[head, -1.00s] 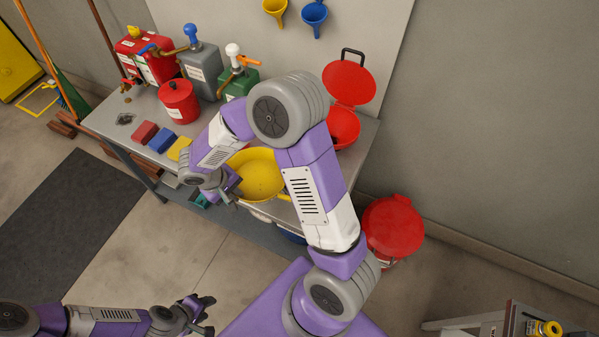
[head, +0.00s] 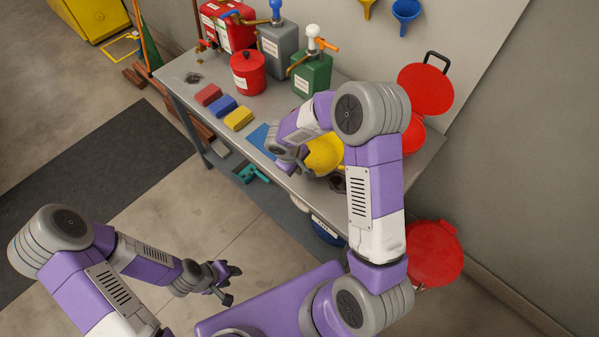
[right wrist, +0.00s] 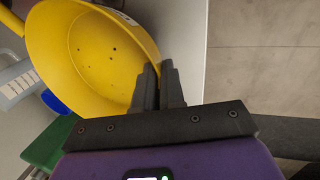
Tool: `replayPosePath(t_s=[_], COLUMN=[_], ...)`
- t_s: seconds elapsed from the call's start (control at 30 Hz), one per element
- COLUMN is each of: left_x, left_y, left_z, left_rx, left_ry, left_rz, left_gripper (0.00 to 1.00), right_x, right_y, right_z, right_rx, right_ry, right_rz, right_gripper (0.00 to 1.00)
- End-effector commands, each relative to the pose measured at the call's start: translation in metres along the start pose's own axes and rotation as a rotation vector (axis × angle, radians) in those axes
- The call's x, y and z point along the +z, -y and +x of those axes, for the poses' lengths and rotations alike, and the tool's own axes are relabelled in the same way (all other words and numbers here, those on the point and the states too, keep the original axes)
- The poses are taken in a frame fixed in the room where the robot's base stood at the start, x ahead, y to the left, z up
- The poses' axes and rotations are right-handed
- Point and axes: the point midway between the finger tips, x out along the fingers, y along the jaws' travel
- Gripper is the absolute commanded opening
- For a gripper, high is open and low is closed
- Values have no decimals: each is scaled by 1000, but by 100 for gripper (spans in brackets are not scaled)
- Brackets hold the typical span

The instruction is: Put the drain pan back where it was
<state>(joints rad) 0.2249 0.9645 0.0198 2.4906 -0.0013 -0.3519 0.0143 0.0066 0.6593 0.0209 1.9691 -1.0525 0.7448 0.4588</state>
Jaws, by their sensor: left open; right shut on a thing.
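The yellow drain pan (head: 325,153) is over the workbench (head: 180,88), partly hidden behind my right arm. My right gripper (head: 298,167) is shut on the pan's rim. In the right wrist view, the fingers (right wrist: 158,88) pinch the edge of the pan (right wrist: 85,55), whose inside shows a few small dark specks. The pan looks tilted in the head view; I cannot tell whether it touches the bench. My left gripper (head: 230,282) is open and empty, away from the bench over the floor.
A red can (head: 248,75), coloured blocks (head: 222,106) and a green can (head: 312,76) stand on the bench. A blue sheet (head: 262,140) lies near its front edge. A red open-lidded container (head: 425,90) is at right; a red-lidded bin (head: 436,253) stands on the floor.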

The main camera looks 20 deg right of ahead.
Motion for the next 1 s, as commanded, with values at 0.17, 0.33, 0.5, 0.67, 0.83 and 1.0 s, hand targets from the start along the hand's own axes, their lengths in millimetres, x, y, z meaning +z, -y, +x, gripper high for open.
replayPosePath(t_s=[0.17, 0.33, 0.5, 0.67, 0.83, 1.0], left_x=[0, 0, 0, 0, 0, 0], left_y=[2, 2, 2, 3, 3, 3], left_z=[4, 5, 5, 9, 8, 8], left_rx=[0, 0, 0, 0, 0, 0], left_ry=[0, 0, 0, 0, 0, 0], left_rz=[0, 0, 0, 0, 0, 0], left_gripper=[43, 43, 43, 43, 43, 43], right_x=[0, -2, -2, -1, -1, -1], right_y=[7, 9, 9, 10, 10, 10], right_z=[24, 33, 33, 36, 35, 35], right_rx=[0, 1, 1, 0, 0, 0], right_ry=[3, 0, 0, 1, 1, 1], right_rz=[-1, 1, 1, 1, 1, 1], right_gripper=[0, 0, 0, 14, 34, 34])
